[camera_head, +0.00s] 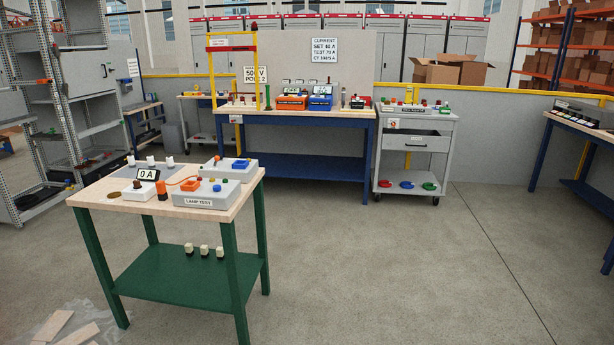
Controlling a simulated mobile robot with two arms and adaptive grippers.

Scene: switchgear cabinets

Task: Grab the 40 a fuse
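No part labelled 40 A can be read from here. Several small pale fuse-like pieces are in view. Three white ones stand on a grey mat (143,168) at the back of the green-legged table, among them a middle white piece (150,160). Three cream pieces with dark bases stand on its green lower shelf (165,272), among them a middle cream piece (204,250). Their markings are too small to read. A display reading "0 A" (147,174) stands on the tabletop (150,205). Neither of my grippers is in view.
A grey lamp test box (205,196), a second grey box (228,168) and an orange block (190,185) crowd the tabletop. A blue bench (300,122) and grey cart (413,155) stand behind. Wooden planks (78,335) lie at the lower left. The floor on the right is clear.

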